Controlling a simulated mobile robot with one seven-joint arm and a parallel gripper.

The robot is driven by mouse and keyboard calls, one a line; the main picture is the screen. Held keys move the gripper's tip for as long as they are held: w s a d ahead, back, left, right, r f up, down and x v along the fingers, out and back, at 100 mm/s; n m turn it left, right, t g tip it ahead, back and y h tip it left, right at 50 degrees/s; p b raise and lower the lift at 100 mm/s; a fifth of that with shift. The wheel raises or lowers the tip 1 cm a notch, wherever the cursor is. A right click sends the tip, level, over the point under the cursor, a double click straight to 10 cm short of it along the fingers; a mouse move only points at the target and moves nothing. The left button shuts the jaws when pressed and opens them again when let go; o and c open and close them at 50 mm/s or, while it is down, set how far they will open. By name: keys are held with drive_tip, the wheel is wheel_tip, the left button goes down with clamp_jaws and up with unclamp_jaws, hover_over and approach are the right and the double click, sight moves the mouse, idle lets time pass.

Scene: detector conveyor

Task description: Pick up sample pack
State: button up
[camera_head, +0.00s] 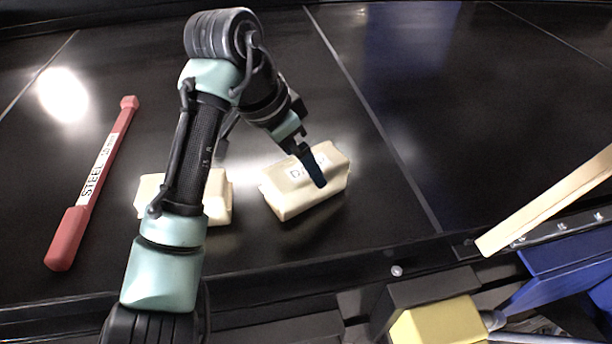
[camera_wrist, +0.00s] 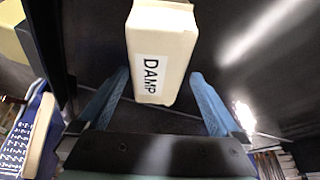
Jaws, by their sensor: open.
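A cream pack labelled "DAMP" (camera_wrist: 163,45) lies in the wrist view between and just beyond my fingers. The same pack shows in the head view (camera_head: 284,199), with my gripper (camera_head: 312,166) over its top, covering part of its label. My gripper also shows in the wrist view (camera_wrist: 158,95), its two blue fingers apart, one on each side of the pack's near end. I cannot tell whether either finger touches the pack. A second cream pack (camera_head: 218,203) lies to the left in the head view, partly hidden behind my arm.
A red bar marked "STEEL" (camera_head: 92,186) lies on the black belt (camera_head: 420,100) at the left. A pale wooden bar (camera_head: 545,203) juts in at the right. A yellow block (camera_head: 438,322) and blue parts (camera_head: 570,262) sit below the belt's front edge. The belt's right side is clear.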

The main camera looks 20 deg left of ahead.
drive_tip(key=p+x, duration=0.1)
drive_tip(key=x, duration=0.1)
drive_tip(key=p+x, duration=0.1)
drive_tip(key=x, duration=0.2)
drive_tip(key=shift+d, duration=0.25)
drive_tip(key=shift+f, duration=0.15)
drive_tip(key=shift+f, duration=0.25)
drive_tip(key=c, duration=1.5)
clamp_jaws()
drive_tip(key=shift+w+r, duration=0.1)
drive_tip(key=shift+r, duration=0.05)
